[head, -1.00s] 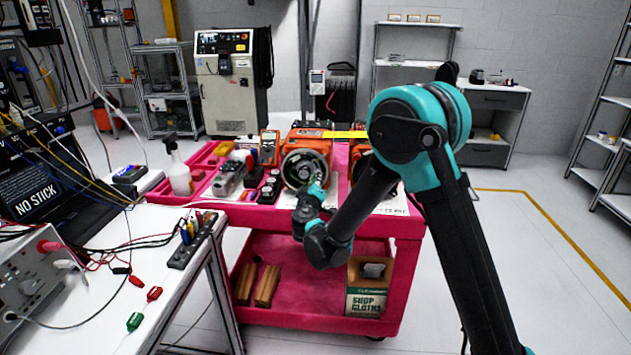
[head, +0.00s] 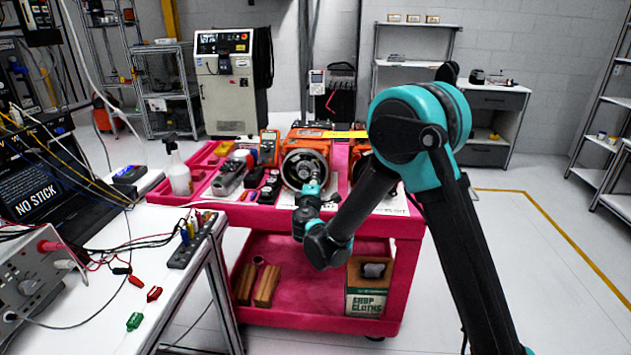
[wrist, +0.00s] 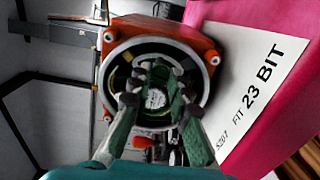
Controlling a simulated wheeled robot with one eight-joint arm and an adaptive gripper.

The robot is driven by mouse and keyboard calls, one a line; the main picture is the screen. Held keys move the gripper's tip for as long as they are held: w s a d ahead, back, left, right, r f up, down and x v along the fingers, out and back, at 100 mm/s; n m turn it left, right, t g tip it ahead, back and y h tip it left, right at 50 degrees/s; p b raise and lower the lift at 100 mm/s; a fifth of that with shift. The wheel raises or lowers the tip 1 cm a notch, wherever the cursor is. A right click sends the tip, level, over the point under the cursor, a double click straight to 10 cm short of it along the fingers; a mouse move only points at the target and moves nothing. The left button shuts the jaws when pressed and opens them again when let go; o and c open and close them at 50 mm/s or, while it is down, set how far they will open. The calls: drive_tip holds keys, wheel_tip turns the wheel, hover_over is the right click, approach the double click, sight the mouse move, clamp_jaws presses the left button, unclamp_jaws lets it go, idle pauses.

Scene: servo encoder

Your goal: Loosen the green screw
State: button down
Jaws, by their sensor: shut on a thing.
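An orange motor unit (head: 304,152) with a round, ring-edged opening stands on the pink cart, facing me. It also shows in the wrist view (wrist: 203,45), with a pale round label (wrist: 156,98) inside the opening. My gripper (head: 313,188) is in front of this opening. In the wrist view, the tips of my gripper (wrist: 160,70) come close together within the ring, shut on a small part there. The fingers hide most of that part. I cannot make out a green screw apart from the green fingers.
The pink cart (head: 400,226) has a second orange unit (head: 362,160) at the right. A multimeter (head: 269,146) and a spray bottle (head: 179,172) stand left. A white sheet marked "23 BIT" (wrist: 232,122) lies beside the motor. The floor to the right is clear.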

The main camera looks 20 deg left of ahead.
idle(0.5)
drive_tip(key=c, duration=1.4)
unclamp_jaws()
drive_tip(key=v, duration=1.2)
